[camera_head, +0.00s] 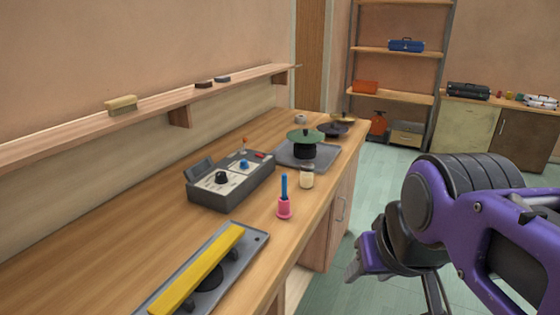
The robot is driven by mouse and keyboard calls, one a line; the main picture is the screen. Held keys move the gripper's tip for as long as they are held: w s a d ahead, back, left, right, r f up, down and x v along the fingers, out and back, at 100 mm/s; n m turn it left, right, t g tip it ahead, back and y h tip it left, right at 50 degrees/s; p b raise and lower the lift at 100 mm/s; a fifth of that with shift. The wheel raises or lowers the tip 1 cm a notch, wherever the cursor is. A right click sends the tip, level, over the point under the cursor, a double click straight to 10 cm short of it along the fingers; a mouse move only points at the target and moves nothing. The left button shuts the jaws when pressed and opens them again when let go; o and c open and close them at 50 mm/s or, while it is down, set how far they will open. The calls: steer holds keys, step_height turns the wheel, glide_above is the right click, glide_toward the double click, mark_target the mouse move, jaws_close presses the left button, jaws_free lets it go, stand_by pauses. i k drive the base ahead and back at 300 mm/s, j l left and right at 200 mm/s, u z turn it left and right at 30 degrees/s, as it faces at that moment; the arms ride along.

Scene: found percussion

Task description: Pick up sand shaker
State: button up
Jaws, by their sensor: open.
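A pink cup with a blue stick (284,205) stands close in front of the jar. A grey control box (230,182) is to its left, and a green-topped dark object (305,140) sits on the tray (324,156) behind. A yellow bar (200,270) lies on a metal plate nearer me.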

mark_target(307, 168)
steer(key=k+j+u, duration=0.1)
steer(key=k+u, duration=0.15)
steer(key=k, duration=0.35)
steer(key=u, duration=1.3)
steer(key=l+u, duration=0.15)
steer(key=u, duration=0.3)
steer(key=l+u, duration=0.2)
steer(key=u, duration=0.3)
steer(key=k+l, duration=0.1)
steer(key=l, duration=1.15)
steer(key=k+l, duration=0.15)
steer(key=l, duration=0.45)
steer(key=k+l, duration=0.1)
steer(key=l, duration=0.5)
